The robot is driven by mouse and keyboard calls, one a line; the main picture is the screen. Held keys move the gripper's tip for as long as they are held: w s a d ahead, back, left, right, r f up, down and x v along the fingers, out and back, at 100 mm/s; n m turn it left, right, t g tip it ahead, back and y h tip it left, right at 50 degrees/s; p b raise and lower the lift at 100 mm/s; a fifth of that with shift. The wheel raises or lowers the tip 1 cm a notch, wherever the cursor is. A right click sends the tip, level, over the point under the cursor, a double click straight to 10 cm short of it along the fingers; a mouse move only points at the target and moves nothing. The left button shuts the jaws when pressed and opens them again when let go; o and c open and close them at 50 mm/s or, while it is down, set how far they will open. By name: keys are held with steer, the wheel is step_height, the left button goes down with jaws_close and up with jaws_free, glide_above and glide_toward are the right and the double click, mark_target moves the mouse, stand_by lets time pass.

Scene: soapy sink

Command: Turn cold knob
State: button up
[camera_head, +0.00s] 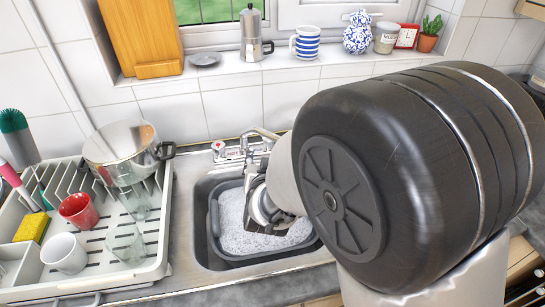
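A chrome tap (262,133) stands at the back edge of the metal sink, its spout curving to the right. A small knob (218,147) shows at the left end of its base, which has red marks. A blue-marked cold knob cannot be made out; my arm and gripper cover the area in front of and right of the tap. My gripper (254,172) is in front of the tap base, over the basin's left part, partly hidden by my own wrist. Whether it touches the tap and how its fingers stand cannot be told.
A grey basin of suds (213,213) sits in the sink. Left is a white dish rack (112,262) with a steel pot (118,150), red cup (75,208), white mug (64,253) and glasses. The windowsill behind holds a moka pot (251,35) and striped mug (306,44).

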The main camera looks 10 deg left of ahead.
steer(key=shift+g, duration=0.7)
steer(key=shift+s+d+r, duration=0.4)
steer(key=shift+d+r, duration=0.3)
steer(key=shift+r, duration=0.05)
steer(key=shift+s+d+r, duration=0.35)
steer(key=shift+d+r, duration=0.35)
steer(key=shift+r, duration=0.05)
